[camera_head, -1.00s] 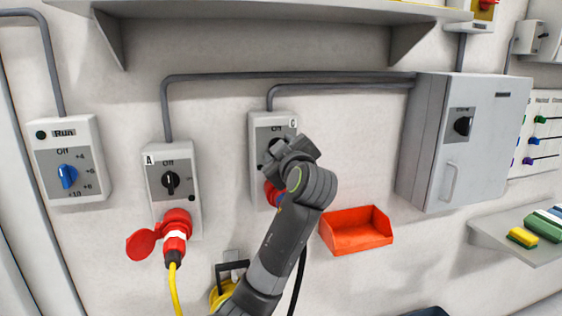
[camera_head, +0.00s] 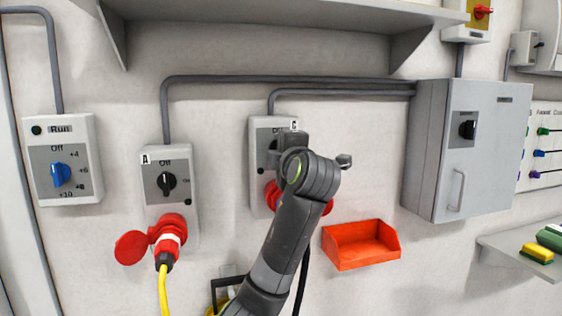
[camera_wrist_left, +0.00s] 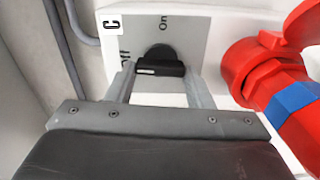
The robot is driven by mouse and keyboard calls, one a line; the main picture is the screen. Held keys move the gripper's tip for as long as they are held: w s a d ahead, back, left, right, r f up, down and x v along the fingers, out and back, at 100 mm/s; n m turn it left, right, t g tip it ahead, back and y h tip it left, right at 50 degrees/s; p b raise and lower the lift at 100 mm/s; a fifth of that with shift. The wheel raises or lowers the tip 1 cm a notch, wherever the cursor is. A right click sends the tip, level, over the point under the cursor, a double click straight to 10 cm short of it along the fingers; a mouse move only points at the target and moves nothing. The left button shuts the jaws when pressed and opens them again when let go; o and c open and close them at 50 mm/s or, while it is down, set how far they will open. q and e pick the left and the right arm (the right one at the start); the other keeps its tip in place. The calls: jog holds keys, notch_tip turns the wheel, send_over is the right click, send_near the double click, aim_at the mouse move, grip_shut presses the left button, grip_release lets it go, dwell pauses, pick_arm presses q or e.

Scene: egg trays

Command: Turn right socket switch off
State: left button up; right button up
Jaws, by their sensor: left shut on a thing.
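The right socket box (camera_head: 260,190), marked C, is on the wall at the middle of the head view. My left gripper (camera_head: 290,143) is in front of its switch and hides most of it. In the left wrist view, the black switch knob (camera_wrist_left: 160,58) sits between the two fingers of my left gripper (camera_wrist_left: 160,75), which is shut on it. The knob's white mark is at its left end, on the side of the "Off" label; "On" is at the top of this view. My right gripper is not in view.
A red plug (camera_wrist_left: 285,80) with a blue band is close to the right finger. The left socket box (camera_head: 155,205), marked A, holds a red plug with a yellow cable.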

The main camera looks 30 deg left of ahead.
pick_arm(q)
jog(key=shift+n, duration=0.4)
jog(key=o, duration=1)
jog(key=shift+s+d+f+b, duration=0.1)
jog(key=shift+s+d+b, duration=0.25)
jog(key=shift+d+b, duration=0.15)
jog(key=b+v, duration=0.3)
jog(key=v, duration=1.3)
jog(key=shift+s+b, duration=0.15)
jog(key=shift+b, duration=0.25)
